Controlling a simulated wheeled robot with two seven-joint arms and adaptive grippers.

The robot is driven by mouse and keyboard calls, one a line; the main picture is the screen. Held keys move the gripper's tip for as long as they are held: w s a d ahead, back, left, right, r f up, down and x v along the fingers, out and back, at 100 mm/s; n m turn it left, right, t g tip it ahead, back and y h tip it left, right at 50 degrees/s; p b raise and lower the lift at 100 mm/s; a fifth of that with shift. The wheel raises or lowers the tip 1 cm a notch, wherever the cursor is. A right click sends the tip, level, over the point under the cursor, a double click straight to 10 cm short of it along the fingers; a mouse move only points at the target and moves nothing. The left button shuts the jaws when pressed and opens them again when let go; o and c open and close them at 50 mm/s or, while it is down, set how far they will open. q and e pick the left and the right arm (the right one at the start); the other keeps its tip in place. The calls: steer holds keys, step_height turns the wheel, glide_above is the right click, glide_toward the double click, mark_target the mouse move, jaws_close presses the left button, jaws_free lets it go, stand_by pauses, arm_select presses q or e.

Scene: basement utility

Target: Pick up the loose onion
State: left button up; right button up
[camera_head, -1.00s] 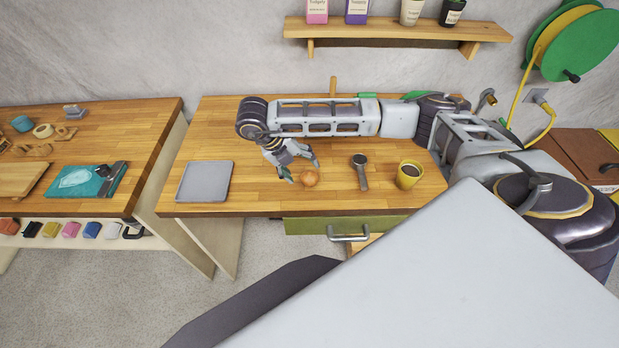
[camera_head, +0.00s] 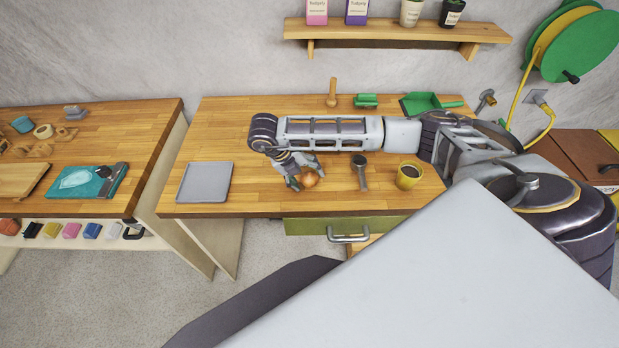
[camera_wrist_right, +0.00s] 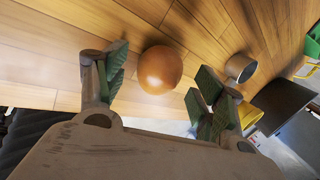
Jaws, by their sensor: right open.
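The loose onion (camera_head: 310,180), round and orange-brown, sits on the right-hand wooden table near its front edge. In the right wrist view the onion (camera_wrist_right: 160,70) lies between and a little beyond the two green-padded fingers. My right gripper (camera_head: 305,178) is open and reaches down around the onion; the same gripper (camera_wrist_right: 158,85) shows open in the right wrist view, with space beside the onion. Contact with the onion cannot be seen. My left gripper is not in view.
A grey tray (camera_head: 205,182) lies left of the onion. A dark-headed tool (camera_head: 360,172) and a yellow mug (camera_head: 409,175) stand to the right. A green dustpan (camera_head: 430,104) and a green brush (camera_head: 366,100) lie at the back. A drawer handle (camera_head: 349,234) juts below the table front.

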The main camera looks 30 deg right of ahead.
steer(key=shift+f, duration=0.15)
stand_by(0.3)
steer(key=c, duration=1.2)
